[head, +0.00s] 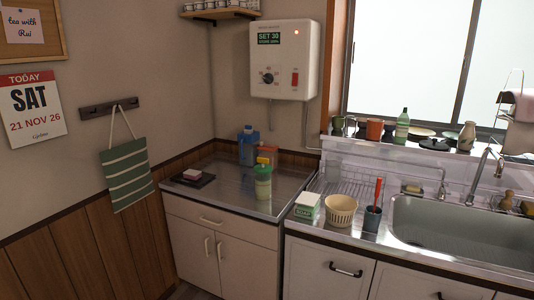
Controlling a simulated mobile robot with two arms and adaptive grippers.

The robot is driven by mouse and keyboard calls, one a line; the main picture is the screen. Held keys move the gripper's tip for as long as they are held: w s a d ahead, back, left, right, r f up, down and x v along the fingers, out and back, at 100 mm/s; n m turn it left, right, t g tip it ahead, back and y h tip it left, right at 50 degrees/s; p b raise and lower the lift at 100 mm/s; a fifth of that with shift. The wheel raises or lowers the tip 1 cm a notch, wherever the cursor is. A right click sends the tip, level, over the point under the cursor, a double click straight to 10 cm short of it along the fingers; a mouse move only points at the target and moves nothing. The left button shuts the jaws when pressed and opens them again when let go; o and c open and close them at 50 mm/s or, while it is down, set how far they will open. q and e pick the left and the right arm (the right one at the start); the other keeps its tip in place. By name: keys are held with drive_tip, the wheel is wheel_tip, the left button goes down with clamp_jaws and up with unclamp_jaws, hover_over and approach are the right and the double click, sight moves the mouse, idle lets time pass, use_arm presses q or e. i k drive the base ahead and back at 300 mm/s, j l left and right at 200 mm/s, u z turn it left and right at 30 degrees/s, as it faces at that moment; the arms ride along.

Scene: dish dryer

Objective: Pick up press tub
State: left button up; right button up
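No object is clearly marked as the press tub. A white and green box (306,208) stands on the right counter, at the left of a cream slotted tub (341,211). Neither of my grippers shows in the head view.
Blue bottles (248,148) and an orange-red item (268,155) stand behind the green tub. A dark tray (194,180) holds a small pink and white item. The left counter's middle (228,185) is clear.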

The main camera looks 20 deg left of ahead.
sight(263, 177)
drive_tip(key=i+j+u, duration=0.3)
drive_tip(key=i, duration=0.35)
drive_tip(key=i+u, duration=0.25)
drive_tip(key=i, duration=0.35)
